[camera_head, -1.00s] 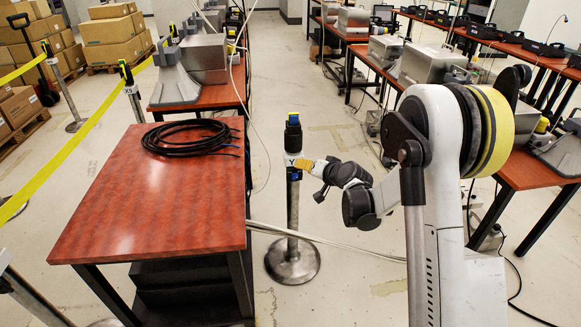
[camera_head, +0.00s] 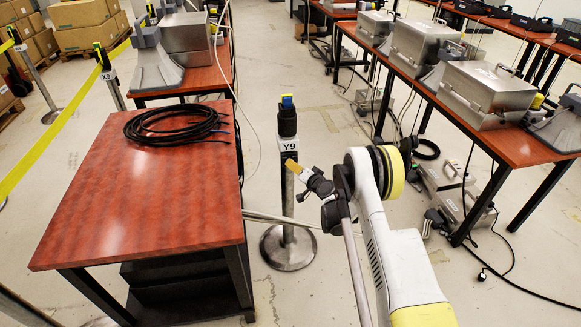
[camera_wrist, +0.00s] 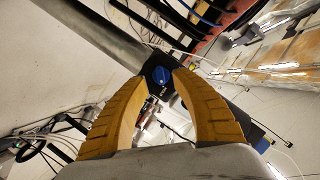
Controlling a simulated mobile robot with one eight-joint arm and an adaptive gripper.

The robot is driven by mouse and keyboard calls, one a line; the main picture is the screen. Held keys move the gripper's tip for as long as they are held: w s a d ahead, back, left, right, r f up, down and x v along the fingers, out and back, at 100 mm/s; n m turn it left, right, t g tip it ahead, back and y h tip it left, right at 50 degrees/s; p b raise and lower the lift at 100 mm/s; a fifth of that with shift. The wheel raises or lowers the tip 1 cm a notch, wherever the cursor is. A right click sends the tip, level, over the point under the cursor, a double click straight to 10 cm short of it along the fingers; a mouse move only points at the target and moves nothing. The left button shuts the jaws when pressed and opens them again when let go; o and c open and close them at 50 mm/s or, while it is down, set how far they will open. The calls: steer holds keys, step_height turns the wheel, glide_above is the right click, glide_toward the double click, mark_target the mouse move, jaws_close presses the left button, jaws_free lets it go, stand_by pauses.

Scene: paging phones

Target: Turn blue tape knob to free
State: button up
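A blue knob (camera_wrist: 161,75) shows in the wrist view just beyond my fingertips, in the gap between them. My gripper (camera_head: 293,167) is at the post's right side, just below the label. Its orange fingers (camera_wrist: 158,79) are open, and nothing is held between them. The knob itself is not clearly visible in the head view, and contact is not evident.
A red-brown table (camera_head: 130,215) with a black cable coil (camera_head: 175,124) stands left of the post. A long table on the right carries metal cases (camera_head: 500,92). Yellow tape (camera_head: 60,125) runs along the left. Loose cables (camera_head: 500,280) lie on the right floor.

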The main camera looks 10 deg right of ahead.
steer(key=shift+b+x, duration=0.45)
steer(key=shift+x, duration=1.4)
jaws_close()
